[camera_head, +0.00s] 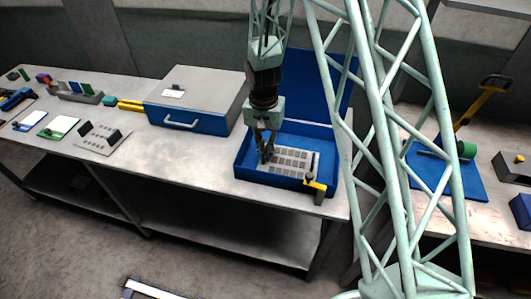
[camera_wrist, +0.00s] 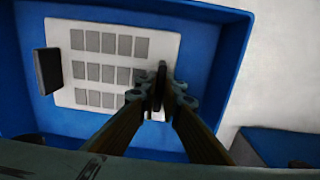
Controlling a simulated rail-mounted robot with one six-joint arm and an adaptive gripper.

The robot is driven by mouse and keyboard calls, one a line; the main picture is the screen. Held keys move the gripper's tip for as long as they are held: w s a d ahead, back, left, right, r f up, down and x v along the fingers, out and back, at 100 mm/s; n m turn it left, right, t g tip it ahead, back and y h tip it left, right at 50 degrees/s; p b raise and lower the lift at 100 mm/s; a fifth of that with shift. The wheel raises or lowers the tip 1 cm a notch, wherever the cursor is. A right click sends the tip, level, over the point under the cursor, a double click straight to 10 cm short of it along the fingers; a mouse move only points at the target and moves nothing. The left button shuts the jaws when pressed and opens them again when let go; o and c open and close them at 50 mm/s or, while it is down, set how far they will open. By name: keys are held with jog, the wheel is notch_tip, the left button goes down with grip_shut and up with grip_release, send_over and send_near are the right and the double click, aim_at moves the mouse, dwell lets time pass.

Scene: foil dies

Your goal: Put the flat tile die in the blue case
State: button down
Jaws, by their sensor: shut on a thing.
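The flat tile die (camera_head: 287,160) is a pale plate with rows of grey squares and a dark upright grip at each end. It lies flat inside the open blue case (camera_head: 268,184); whether it touches the floor is unclear. In the wrist view the die (camera_wrist: 107,58) is within the walls of the case (camera_wrist: 236,48), with one dark grip (camera_wrist: 47,71) free at the left. My gripper (camera_head: 266,154) reaches down into the case. In the wrist view my gripper (camera_wrist: 161,88) is shut on the die's other dark grip, partly hiding it.
The case's raised lid (camera_head: 325,78) stands behind it. A yellow latch (camera_head: 316,185) is at its front right corner. A closed grey-topped case (camera_head: 197,93) stands left. Another plate with dark grips (camera_head: 97,138) lies further left. A blue mat (camera_head: 440,172) lies on the right bench.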

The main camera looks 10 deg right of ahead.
jog(key=shift+f, duration=0.15)
jog(key=c, duration=2.8)
grip_release()
jog(key=shift+r, duration=0.2)
notch_tip(320, 180, up, 11)
jog(key=shift+w+a+f+p, duration=0.1)
jog(key=shift+f+p, duration=0.05)
jog(key=shift+p, duration=0.15)
jog(key=shift+r, duration=0.65)
